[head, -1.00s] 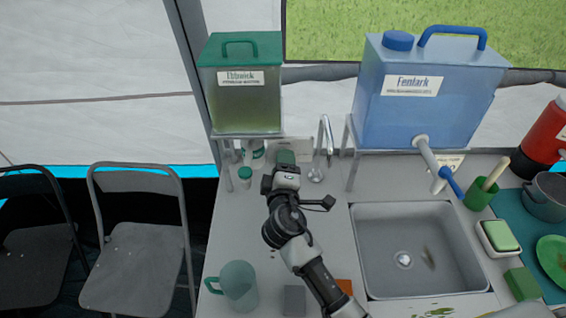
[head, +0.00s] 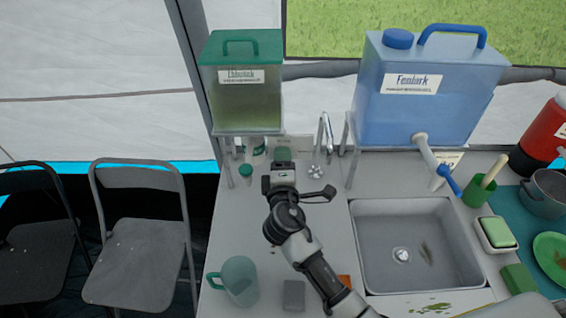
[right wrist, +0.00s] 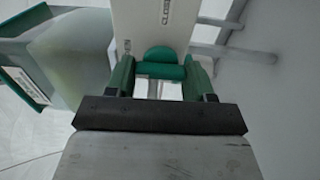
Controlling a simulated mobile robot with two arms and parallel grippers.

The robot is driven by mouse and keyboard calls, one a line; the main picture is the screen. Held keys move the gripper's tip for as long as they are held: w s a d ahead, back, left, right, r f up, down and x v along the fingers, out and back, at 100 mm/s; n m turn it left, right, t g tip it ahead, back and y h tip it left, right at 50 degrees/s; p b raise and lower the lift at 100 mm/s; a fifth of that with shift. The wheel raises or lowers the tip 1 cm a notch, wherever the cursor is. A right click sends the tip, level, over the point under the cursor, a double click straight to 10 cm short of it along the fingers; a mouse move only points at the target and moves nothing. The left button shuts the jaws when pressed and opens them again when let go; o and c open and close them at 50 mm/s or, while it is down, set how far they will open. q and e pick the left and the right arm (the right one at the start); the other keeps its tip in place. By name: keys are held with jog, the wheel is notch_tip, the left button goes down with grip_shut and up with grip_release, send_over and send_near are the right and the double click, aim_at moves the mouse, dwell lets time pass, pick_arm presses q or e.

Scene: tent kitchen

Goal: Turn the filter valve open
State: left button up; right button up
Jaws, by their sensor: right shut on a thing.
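The filter valve's green handle (right wrist: 160,70) shows in the right wrist view in front of a white plate (right wrist: 150,25). Lettering that seems to read "CLOSED" runs sideways on the plate; other small lettering is too small to read. My right gripper (right wrist: 163,82) is shut on the green handle, with one finger on each side. In the head view my right gripper (head: 282,163) reaches to the back of the counter, just right of the green-lidded tank (head: 241,100), and mostly hides the valve. My left gripper is not in view.
A thin tap (head: 326,135) stands just right of my gripper. A blue water container (head: 425,95) stands on a rack behind the sink (head: 375,270). A green mug (head: 239,280) and a grey block (head: 294,295) are near the front. Small bottles stand under the tank.

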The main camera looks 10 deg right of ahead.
jog(key=o, duration=0.9)
jog(key=shift+w, duration=0.1)
jog(key=shift+s+a+b, duration=0.35)
jog(key=shift+s+b, duration=0.1)
jog(key=shift+s, duration=1.3)
jog(key=shift+s+a+b, duration=0.35)
jog(key=shift+s+b, duration=0.15)
jog(key=shift+s, duration=1.3)
jog(key=shift+s+a+b, duration=0.35)
jog(key=shift+s+b, duration=0.1)
jog(key=shift+s, duration=1.3)
